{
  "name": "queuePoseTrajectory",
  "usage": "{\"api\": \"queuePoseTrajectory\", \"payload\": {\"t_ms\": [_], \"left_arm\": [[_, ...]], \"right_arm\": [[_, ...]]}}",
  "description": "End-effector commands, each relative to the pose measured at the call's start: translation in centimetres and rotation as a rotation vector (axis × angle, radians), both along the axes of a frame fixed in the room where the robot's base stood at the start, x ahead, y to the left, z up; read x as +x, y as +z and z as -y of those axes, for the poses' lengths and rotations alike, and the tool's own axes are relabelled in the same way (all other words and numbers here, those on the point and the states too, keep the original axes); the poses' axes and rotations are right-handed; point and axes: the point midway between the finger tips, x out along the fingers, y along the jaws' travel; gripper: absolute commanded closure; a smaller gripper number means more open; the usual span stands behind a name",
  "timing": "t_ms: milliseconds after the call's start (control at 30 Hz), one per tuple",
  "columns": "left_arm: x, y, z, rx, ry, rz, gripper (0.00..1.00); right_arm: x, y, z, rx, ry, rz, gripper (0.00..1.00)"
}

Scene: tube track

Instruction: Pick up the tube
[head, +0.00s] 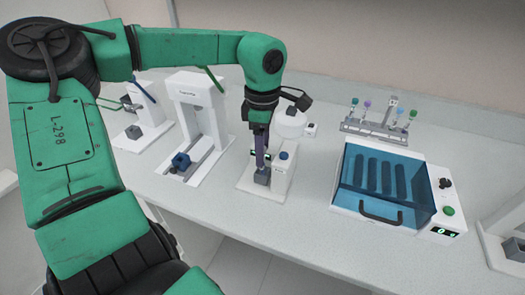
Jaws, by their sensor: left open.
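The gripper is well left of this rack. My right gripper is not in view.
A white box with a blue clear lid (385,178) and black handle stands right of the gripper. White stands, one with a blue part (181,160), are at the left. A round white device (289,122) is behind the gripper. The counter (304,205) between the devices is clear.

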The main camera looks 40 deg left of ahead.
Motion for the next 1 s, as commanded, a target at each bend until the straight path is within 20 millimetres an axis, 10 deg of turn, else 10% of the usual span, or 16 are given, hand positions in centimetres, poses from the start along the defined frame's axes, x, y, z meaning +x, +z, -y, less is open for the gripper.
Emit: {"api": "queuePoseTrajectory", "payload": {"t_ms": [267,433,1000], "left_arm": [[0.0,-1.0,0.0,0.000,0.001,0.001,0.40],[0.0,-1.0,0.0,0.000,0.001,0.001,1.00],[0.1,2.0,0.0,0.001,0.002,0.006,1.00]], "right_arm": [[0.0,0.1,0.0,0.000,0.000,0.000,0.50],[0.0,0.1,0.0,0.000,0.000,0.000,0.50],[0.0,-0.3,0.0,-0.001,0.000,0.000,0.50]]}}
